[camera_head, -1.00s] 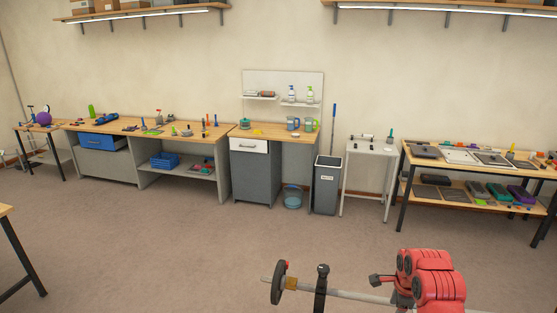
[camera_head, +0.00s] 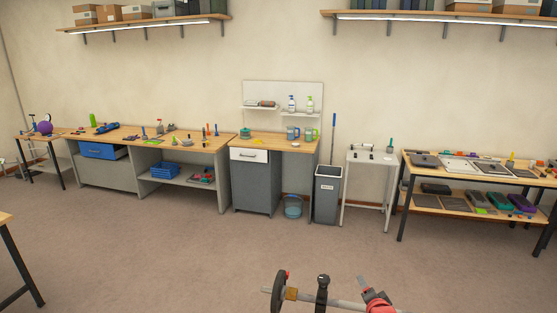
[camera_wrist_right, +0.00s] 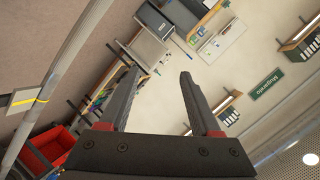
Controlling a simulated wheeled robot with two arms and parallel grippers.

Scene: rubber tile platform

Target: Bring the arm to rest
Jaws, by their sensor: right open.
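My right gripper (camera_wrist_right: 156,70) shows in the right wrist view. Its two dark fingers, with red parts at their base, are spread apart, and nothing is held between them. The fingers point up in the picture, towards a pale wall and furniture seen at a steep tilt. In the head view a small red part (camera_head: 377,303) shows at the bottom edge, right of the middle; it looks like part of my arm, and most of it is cut off. My left gripper is in no view.
A grey bar with a black disc (camera_head: 279,292) crosses the bottom of the head view. Workbenches (camera_head: 130,138), a bin (camera_head: 327,195) and a right table (camera_head: 470,173) line the far wall. The floor (camera_head: 180,250) between is clear. A red container (camera_wrist_right: 50,145) shows in the wrist view.

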